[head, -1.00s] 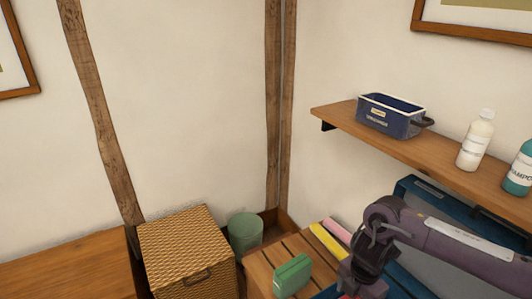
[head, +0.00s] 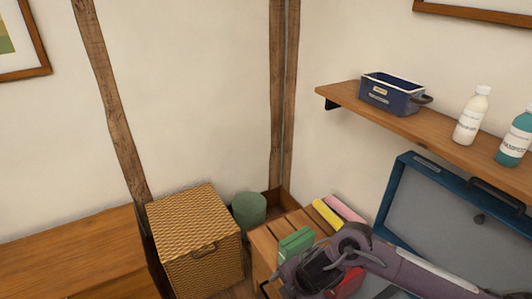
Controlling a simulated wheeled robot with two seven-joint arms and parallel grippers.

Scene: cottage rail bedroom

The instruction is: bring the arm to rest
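One of my arms, a purple-grey one, comes in from the lower right and bends over the slatted wooden surface (head: 265,249) at the bottom of the head view. No other arm shows. A green block-like item (head: 295,243) lies just behind the arm's bend. A red item (head: 350,281) shows partly, with the arm covering some of it.
An open blue case (head: 395,192) stands at the right. A shelf (head: 440,132) above holds a blue bin (head: 390,97), a white bottle (head: 470,118) and a teal bottle (head: 515,143). A wicker hamper (head: 195,235), green bin (head: 249,210) and wooden top (head: 75,250) stand left. Yellow (head: 326,215) and pink (head: 344,208) items lie behind.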

